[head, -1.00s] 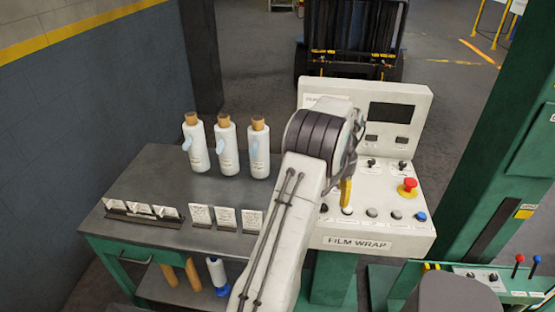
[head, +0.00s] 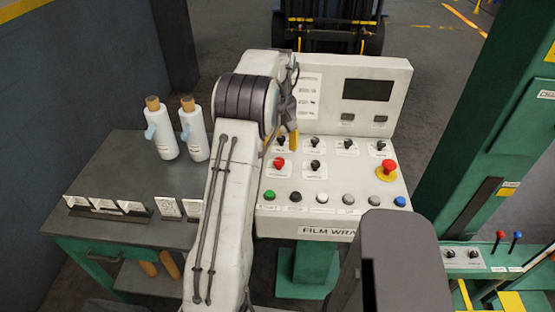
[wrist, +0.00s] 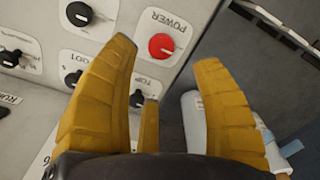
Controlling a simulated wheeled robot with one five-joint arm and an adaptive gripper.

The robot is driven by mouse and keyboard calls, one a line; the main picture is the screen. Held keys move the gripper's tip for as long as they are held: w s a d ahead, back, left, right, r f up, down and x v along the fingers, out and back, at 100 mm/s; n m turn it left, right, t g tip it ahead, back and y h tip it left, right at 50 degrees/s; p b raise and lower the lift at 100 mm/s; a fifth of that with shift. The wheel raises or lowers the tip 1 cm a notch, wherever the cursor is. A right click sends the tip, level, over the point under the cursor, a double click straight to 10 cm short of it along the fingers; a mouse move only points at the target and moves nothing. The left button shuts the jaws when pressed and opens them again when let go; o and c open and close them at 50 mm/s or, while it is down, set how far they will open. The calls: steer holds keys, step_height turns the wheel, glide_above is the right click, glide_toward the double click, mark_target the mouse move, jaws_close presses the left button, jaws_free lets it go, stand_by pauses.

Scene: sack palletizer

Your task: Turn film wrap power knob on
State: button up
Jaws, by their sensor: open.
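The film wrap console (head: 310,232) stands right of the workbench, its sloped face carrying knobs and buttons. The power knob is red and round, labelled POWER in the wrist view (wrist: 161,46); a red knob, apparently the same one, shows at the panel's left in the head view (head: 279,163). My gripper (head: 293,142) is over the upper left of the panel, one yellow finger visible there. In the wrist view, my gripper (wrist: 162,58) is open and empty. The power knob appears between and beyond its fingertips, with no contact visible.
Black knobs (wrist: 137,98) sit close by the power knob. A red emergency stop (head: 387,170) is at the panel's right, and a row of buttons (head: 322,198) runs along the bottom. White bottles (head: 195,135) stand on the workbench (head: 120,160) to the left.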

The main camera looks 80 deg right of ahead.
mark_target(279, 161)
steer(key=shift+f+n, duration=0.1)
steer(key=shift+n, duration=0.3)
steer(key=shift+a+f, duration=0.1)
steer(key=shift+f, duration=0.3)
steer(key=shift+f+p, duration=0.5)
steer(key=shift+f, duration=2.75)
jaws_close()
